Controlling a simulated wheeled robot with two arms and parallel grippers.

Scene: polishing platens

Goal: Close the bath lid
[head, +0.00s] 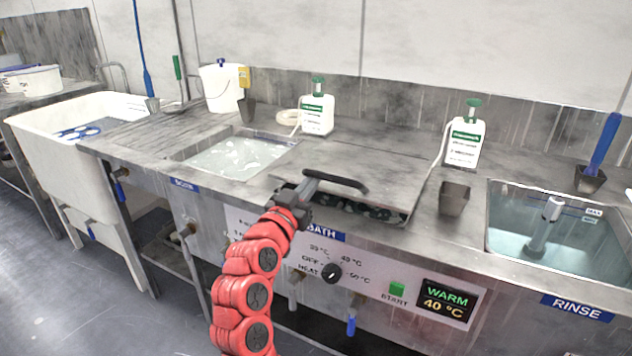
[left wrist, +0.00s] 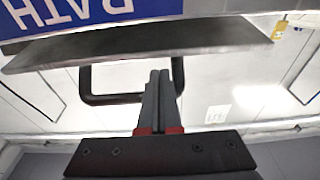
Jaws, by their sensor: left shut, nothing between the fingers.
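The bath lid (head: 385,172) is a flat grey steel plate over the middle basin, behind the blue BATH label (head: 326,234). It is tilted slightly, its front edge raised, and a dark gap with mottled contents (head: 372,211) shows beneath. A black bar handle (head: 337,180) stands on the lid. My left gripper (head: 310,178) is at the left end of the handle, shut and empty. In the left wrist view the closed fingers (left wrist: 161,78) overlap the black handle (left wrist: 108,98), below the lid's dark edge (left wrist: 140,44); whether they touch is unclear. My right gripper is out of view.
An open basin of foamy liquid (head: 235,155) lies left of the lid, and the rinse tank (head: 555,232) lies right. Two pump bottles (head: 317,115) (head: 464,143) stand behind. A grey cup (head: 454,199) stands near the lid's right side. The control panel (head: 350,268) is below.

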